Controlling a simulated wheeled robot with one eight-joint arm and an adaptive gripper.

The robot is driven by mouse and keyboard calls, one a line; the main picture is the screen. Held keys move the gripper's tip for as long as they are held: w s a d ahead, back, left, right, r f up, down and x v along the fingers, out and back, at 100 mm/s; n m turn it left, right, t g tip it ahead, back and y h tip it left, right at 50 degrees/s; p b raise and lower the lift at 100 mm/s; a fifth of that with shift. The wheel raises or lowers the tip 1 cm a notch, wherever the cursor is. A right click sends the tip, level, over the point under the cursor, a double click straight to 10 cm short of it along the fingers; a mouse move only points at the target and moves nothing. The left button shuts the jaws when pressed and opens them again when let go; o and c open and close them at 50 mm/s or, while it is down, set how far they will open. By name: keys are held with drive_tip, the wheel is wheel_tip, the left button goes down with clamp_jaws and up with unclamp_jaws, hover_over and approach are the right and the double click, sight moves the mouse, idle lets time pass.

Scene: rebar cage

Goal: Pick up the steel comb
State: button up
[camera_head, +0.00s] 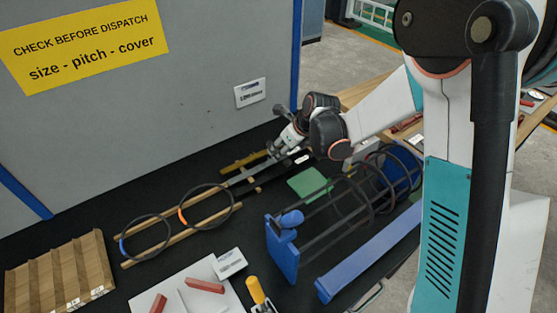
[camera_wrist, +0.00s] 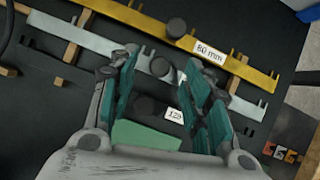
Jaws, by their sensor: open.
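The steel comb (camera_wrist: 65,32) is a long silver-grey bar with notched ends, lying across the wrist view on the dark table. In the head view its near part (camera_head: 243,177) shows left of my gripper (camera_head: 285,147). In the wrist view my gripper (camera_wrist: 158,70) is open and empty, with its fingertips on either side of the comb's round dark knob (camera_wrist: 160,67). The fingers hide parts of the bar, and its label is mostly covered. I cannot tell the height of the fingertips above the bar.
A yellow comb (camera_wrist: 130,17) marked 80 mm lies beyond the steel comb. A dark comb's knob (camera_wrist: 147,105) and a green block (camera_wrist: 146,136) lie nearer. In the head view a rebar cage (camera_head: 345,205) stands right of the combs, and wooden rails with rings (camera_head: 165,237) lie left.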

drive_tip(key=x, duration=0.2)
drive_tip(key=shift+w+a+f, duration=0.1)
drive_tip(key=shift+f, duration=0.2)
drive_tip(key=shift+c, duration=0.5)
clamp_jaws()
drive_tip(key=shift+r, duration=0.2)
wheel_tip(320, 180, up, 20)
drive_tip(key=p, duration=0.5)
